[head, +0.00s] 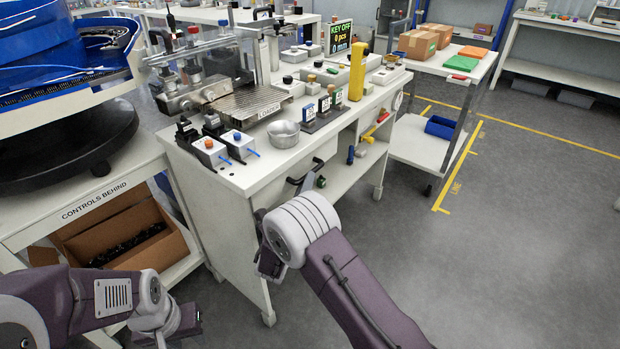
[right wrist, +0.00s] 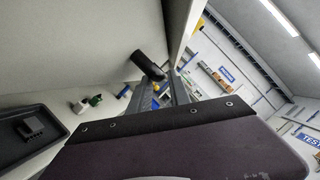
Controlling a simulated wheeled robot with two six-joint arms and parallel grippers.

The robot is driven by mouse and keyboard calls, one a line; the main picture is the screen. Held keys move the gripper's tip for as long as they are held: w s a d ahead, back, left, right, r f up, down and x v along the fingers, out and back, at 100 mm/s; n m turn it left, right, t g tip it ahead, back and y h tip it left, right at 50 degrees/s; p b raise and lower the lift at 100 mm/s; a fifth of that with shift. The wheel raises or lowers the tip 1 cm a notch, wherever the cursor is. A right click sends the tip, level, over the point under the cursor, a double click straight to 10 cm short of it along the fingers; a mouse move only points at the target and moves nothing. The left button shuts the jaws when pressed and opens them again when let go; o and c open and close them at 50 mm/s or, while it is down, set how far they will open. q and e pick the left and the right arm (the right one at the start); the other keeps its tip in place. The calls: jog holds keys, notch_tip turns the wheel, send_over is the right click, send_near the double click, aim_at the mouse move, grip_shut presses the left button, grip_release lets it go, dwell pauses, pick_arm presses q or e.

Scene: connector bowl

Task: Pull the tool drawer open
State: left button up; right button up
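The tool drawer (head: 275,194) is in the front of the white workbench, below its top. It looks closed, though my right arm covers part of it. Its black handle (head: 303,184) sticks out from the front, and it also shows in the right wrist view (right wrist: 148,66) close to the fingertips. My right gripper (right wrist: 157,92) is open, with a gap between its grey fingers. In the head view my right wrist stands just in front of and below the handle and hides the fingers. My left gripper (head: 172,326) is low at the left, away from the drawer; its fingers are unclear.
A metal bowl (head: 284,134), two small switch boxes (head: 210,152) and a loader fixture (head: 250,103) stand on the bench. An open shelf (head: 345,170) is right of the drawer. A cardboard box (head: 120,235) stands at left. The floor (head: 480,260) at right is clear.

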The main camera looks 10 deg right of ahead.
jog(key=shift+b+x, duration=0.35)
jog(key=shift+x, duration=1.35)
jog(key=shift+r, duration=0.1)
grip_shut()
